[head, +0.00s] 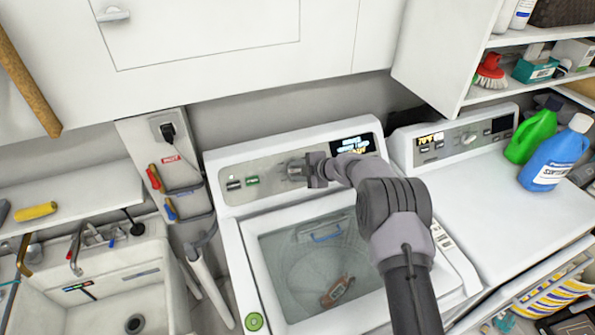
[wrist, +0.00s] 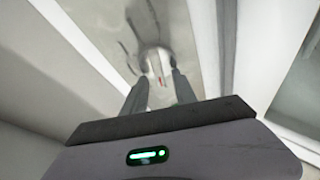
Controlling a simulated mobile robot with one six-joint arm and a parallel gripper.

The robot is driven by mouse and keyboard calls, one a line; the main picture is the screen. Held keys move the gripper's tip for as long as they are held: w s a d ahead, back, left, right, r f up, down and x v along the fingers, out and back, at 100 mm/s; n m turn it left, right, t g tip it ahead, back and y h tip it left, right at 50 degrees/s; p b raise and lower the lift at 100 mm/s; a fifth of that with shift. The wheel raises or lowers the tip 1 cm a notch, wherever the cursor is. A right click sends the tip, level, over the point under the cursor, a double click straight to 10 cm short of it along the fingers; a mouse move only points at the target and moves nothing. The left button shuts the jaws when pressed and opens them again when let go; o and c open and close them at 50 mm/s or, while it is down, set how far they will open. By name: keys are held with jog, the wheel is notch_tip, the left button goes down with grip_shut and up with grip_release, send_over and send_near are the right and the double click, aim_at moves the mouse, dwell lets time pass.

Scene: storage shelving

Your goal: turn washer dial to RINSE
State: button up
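The washer dial (wrist: 153,62) is a round grey knob on that panel. In the head view my gripper (head: 293,170) is at the panel and largely covers the dial. In the wrist view my gripper (wrist: 160,76) has its two fingers apart, with the dial at and between the tips. A small red mark shows there. I cannot tell whether the fingers touch the dial. The dial's labels and pointer setting are not readable.
A dryer (head: 490,195) stands to the right, with green (head: 530,136) and blue (head: 555,155) bottles on it. A sink (head: 125,290) is at left. White cabinets (head: 210,35) hang above the panel.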

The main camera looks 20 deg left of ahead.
jog(key=p+v, duration=0.1)
jog(key=v, duration=1.6)
jog(key=shift+d, duration=0.2)
jog(key=shift+s, duration=0.15)
